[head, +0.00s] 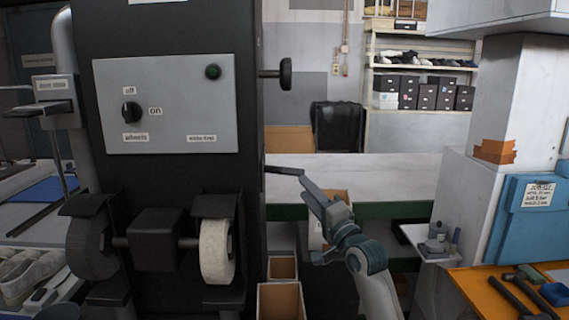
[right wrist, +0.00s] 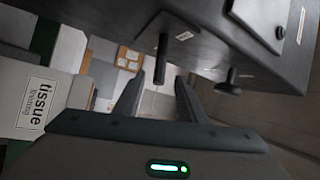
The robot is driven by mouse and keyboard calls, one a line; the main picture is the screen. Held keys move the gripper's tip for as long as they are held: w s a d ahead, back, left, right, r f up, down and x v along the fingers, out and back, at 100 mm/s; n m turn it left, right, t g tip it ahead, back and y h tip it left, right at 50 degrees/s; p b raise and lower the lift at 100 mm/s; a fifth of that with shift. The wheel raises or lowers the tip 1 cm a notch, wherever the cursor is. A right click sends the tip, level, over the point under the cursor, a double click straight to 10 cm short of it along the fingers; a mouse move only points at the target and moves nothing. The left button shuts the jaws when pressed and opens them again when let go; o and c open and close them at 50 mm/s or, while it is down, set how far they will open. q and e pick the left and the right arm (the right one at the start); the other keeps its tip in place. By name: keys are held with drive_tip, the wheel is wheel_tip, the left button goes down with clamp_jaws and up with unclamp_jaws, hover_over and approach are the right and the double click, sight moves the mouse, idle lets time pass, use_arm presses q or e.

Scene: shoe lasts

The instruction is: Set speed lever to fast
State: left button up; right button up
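The black machine (head: 180,30) stands at the left of the head view. A dark bar-shaped lever (head: 283,170) sticks out from its right side; in the right wrist view it appears as a dark rod (right wrist: 162,60) beside a small label plate (right wrist: 184,36). I cannot read a speed marking or tell its setting. My right gripper (head: 306,182) is close to the lever's outer end. In the right wrist view its fingers (right wrist: 159,88) are spread and empty, with the rod's end just ahead between the tips; contact is unclear. My left gripper is not in view.
A black knob on a rod (head: 285,73) sticks out higher on the same side. The front panel (head: 180,80) carries an off/on switch and a green button. Wheels (head: 215,250) sit below. Open boxes (head: 281,300) stand under my right arm; a blue cabinet (head: 535,225) is at right.

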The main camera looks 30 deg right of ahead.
sight(281, 171)
drive_tip(key=p+x, duration=0.4)
drive_tip(key=x, duration=0.9)
drive_tip(key=shift+w, duration=0.3)
drive_tip(key=shift+d, duration=0.15)
clamp_jaws()
